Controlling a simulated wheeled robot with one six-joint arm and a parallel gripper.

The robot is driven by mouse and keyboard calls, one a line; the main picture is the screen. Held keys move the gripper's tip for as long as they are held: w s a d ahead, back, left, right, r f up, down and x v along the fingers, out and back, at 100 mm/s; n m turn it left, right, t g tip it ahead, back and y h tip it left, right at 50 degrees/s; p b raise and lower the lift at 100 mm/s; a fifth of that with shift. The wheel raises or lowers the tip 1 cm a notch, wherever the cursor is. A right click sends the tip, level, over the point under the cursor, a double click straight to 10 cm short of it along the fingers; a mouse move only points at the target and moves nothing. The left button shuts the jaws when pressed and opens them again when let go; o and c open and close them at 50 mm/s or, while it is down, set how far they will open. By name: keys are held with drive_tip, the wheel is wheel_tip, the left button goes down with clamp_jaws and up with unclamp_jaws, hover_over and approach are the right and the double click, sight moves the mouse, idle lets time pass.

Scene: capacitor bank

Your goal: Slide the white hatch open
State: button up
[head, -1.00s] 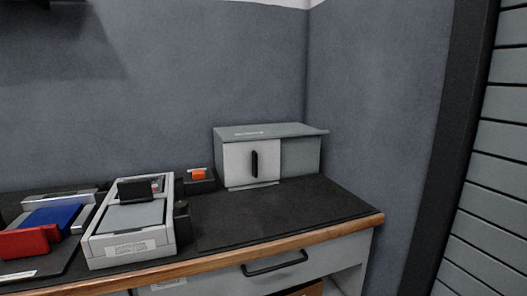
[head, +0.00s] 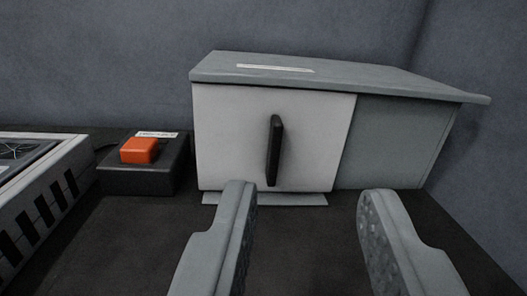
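The white hatch (head: 230,135) is a flat panel covering the left part of the front of a grey cabinet (head: 395,140). A black vertical handle (head: 274,150) stands out from it, right of the panel's middle. The grey front to the right of the hatch is uncovered. My gripper (head: 307,205) is open and empty, in front of the cabinet. Its left finger appears just below and left of the handle, its right finger well to the right. Neither finger visibly touches the hatch or handle.
A black box with an orange button (head: 139,150) stands left of the cabinet. A white-sided device (head: 45,200) is at the far left. The dark worktop (head: 130,250) in front of the cabinet is clear. Grey walls (head: 320,30) close in behind and right.

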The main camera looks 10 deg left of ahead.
sight(276, 150)
drive_tip(key=w+f+n+g+y, duration=0.1)
drive_tip(key=w+f+y, duration=0.2)
drive_tip(key=w+f, duration=0.45)
drive_tip(key=x, duration=0.5)
drive_tip(key=f+x, duration=0.1)
drive_tip(key=x, duration=0.4)
drive_tip(key=f+x, duration=0.1)
drive_tip(key=x, duration=0.5)
drive_tip(key=shift+w+d, duration=0.1)
drive_tip(key=shift+d, duration=0.2)
drive_tip(key=shift+c, duration=0.4)
clamp_jaws()
